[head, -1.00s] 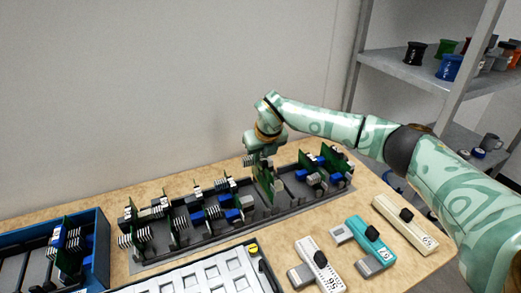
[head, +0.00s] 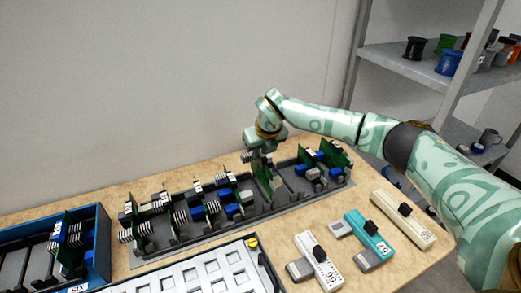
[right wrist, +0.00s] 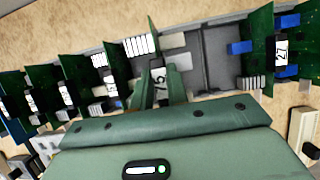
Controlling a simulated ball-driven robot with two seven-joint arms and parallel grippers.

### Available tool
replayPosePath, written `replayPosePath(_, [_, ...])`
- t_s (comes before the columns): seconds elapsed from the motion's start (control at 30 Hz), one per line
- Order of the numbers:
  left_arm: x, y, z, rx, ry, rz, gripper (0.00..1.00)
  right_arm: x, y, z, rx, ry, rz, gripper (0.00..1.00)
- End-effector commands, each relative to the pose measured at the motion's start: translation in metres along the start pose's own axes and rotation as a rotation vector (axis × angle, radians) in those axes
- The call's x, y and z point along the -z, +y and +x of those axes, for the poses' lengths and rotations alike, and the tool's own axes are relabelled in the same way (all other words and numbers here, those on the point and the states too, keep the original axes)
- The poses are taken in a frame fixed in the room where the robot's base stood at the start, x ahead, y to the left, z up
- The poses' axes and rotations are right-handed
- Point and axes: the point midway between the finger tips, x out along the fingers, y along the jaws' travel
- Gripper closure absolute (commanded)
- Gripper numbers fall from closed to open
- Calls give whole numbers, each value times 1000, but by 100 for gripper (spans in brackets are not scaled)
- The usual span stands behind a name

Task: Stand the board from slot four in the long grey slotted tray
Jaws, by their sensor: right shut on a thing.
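The long grey slotted tray (head: 215,232) lies across the table along the wall, with several green boards upright in it. My right gripper (head: 262,161) is above the tray, right of its middle. It is shut on a green board (head: 266,179), which stands upright between the fingers with its lower part down in the tray; whether it is fully seated I cannot tell. The tray (right wrist: 212,45) shows bare floor beside this board. My left gripper is not in view.
A blue box (head: 103,240) with a few boards stands at the left. A white tray (head: 205,278) lies in front. A white module (head: 318,262), a teal module (head: 368,236) and a cream module (head: 404,217) lie front right. Shelves (head: 425,75) stand behind at right.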

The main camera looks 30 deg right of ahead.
Motion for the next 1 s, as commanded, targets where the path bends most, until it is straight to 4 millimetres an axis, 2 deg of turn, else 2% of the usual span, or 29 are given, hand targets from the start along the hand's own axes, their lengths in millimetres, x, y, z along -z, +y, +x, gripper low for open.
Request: replayPosePath(1.0, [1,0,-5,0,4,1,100,0,0,0,0,-1,0,100])
